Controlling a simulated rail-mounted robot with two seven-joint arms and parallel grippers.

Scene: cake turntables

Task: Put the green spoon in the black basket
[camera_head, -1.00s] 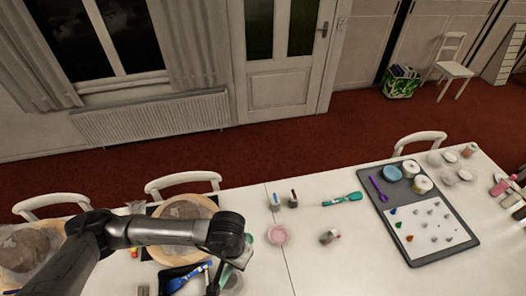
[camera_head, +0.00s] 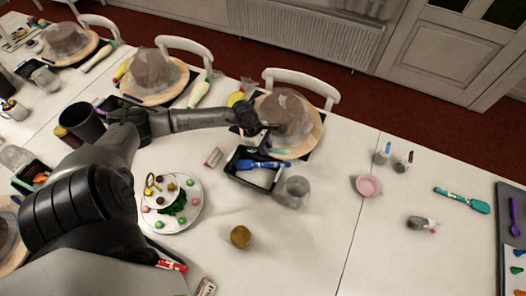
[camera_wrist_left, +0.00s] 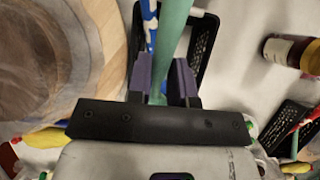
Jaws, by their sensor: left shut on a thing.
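My left gripper (camera_head: 264,132) is shut on the green spoon. In the left wrist view its dark fingers (camera_wrist_left: 162,82) are closed around the spoon's green handle (camera_wrist_left: 172,35). In the head view only a small part of the green spoon (camera_head: 278,151) shows near the gripper; its far end cannot be made out. The black basket (camera_head: 249,184) stands on the table just in front of the gripper, with a blue utensil (camera_head: 262,165) lying in it. The basket's perforated wall (camera_wrist_left: 204,40) shows behind the spoon in the left wrist view. My right gripper is not in view.
A wrapped cake (camera_head: 290,112) on a wooden turntable stands right behind the basket. A clear cup (camera_head: 296,190) stands at the basket's right.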

